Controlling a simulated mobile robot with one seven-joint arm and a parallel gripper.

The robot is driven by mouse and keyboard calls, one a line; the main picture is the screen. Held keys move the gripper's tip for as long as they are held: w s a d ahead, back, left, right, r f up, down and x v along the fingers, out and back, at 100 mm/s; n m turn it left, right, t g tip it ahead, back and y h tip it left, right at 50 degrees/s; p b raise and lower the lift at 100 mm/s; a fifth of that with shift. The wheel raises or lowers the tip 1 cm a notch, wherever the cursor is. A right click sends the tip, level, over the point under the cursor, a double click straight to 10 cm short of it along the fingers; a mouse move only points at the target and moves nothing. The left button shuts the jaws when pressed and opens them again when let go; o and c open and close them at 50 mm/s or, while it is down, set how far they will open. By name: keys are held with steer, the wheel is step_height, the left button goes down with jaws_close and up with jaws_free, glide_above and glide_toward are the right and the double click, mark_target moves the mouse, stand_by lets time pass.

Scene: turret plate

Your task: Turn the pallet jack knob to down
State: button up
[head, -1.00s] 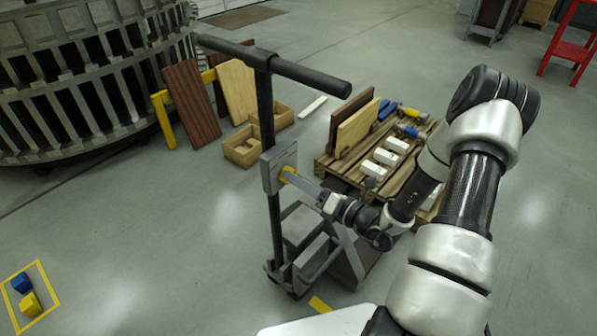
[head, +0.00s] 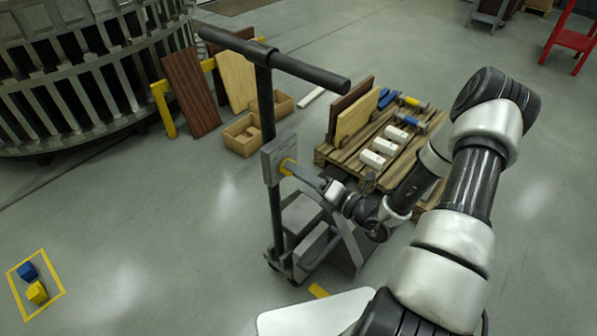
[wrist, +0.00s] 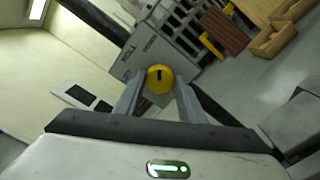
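The pallet jack (head: 266,115) stands upright with its black T-handle at the top. A grey plate (head: 271,160) on its column carries the yellow knob (head: 287,166). In the wrist view the round yellow knob (wrist: 159,79) has a dark mark on its upper part. Lettering on the grey plate (wrist: 146,46) lies up and left of the knob, tilted and hard to read. My gripper (head: 295,170) reaches the plate from the right. In the wrist view my gripper (wrist: 159,88) has its fingers apart, one on each side of the knob; firm contact is not visible.
A wooden pallet (head: 335,157) with boards and white blocks stands behind my arm. Open wooden boxes (head: 242,138) and leaning boards (head: 191,92) are behind the jack. A large slatted metal ring (head: 75,80) fills the upper left.

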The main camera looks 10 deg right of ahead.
steer(key=o, duration=0.4)
steer(key=shift+c, duration=0.2)
steer(key=v, duration=1.7)
steer(key=shift+d+p, duration=0.15)
steer(key=shift+p, duration=0.2)
steer(key=shift+s, duration=0.1)
